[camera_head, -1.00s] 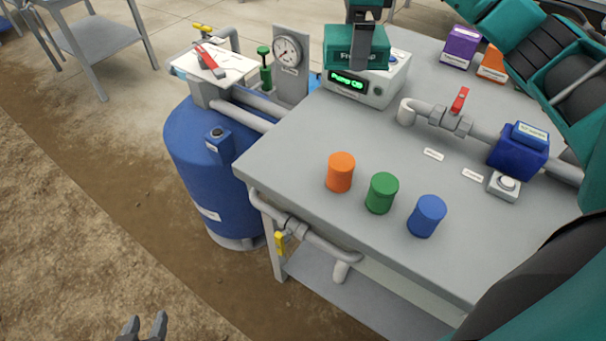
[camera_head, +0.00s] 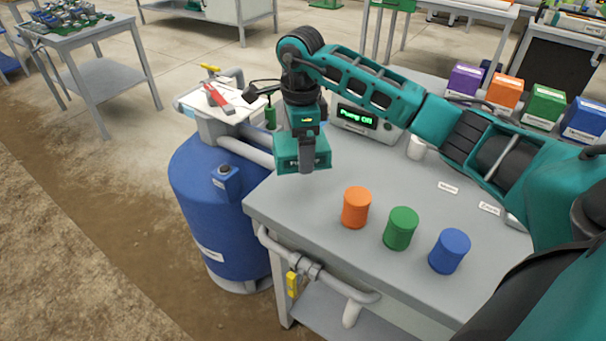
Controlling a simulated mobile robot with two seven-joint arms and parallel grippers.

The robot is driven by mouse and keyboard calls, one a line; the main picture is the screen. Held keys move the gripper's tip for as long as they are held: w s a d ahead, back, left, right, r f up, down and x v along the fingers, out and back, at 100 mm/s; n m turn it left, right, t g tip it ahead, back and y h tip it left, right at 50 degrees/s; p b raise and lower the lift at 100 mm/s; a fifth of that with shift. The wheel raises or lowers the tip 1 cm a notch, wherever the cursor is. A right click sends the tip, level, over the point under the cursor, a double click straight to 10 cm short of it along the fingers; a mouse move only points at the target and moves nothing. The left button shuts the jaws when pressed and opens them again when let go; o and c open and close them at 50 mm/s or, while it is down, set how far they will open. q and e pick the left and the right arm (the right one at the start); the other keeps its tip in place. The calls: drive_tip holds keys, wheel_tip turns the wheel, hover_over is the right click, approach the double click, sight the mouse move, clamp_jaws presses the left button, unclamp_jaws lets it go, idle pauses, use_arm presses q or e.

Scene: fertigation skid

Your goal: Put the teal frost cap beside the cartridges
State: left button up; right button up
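The orange cartridge (camera_head: 356,208), green cartridge (camera_head: 401,229) and blue cartridge (camera_head: 449,252) stand upright in a slanting row near the bench's front edge. My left gripper is out of view.
A blue tank (camera_head: 205,200) stands left of the bench. Purple, orange, green and blue boxes (camera_head: 545,106) line the back right.

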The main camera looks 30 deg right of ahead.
sight(301, 185)
wheel_tip(301, 185, down, 8)
drive_tip(key=shift+r+b, duration=0.25)
drive_tip(key=shift+b, duration=0.1)
drive_tip(key=shift+f, duration=0.15)
drive_tip(key=o, duration=0.6)
drive_tip(key=shift+f, duration=0.15)
drive_tip(key=shift+o, duration=0.9)
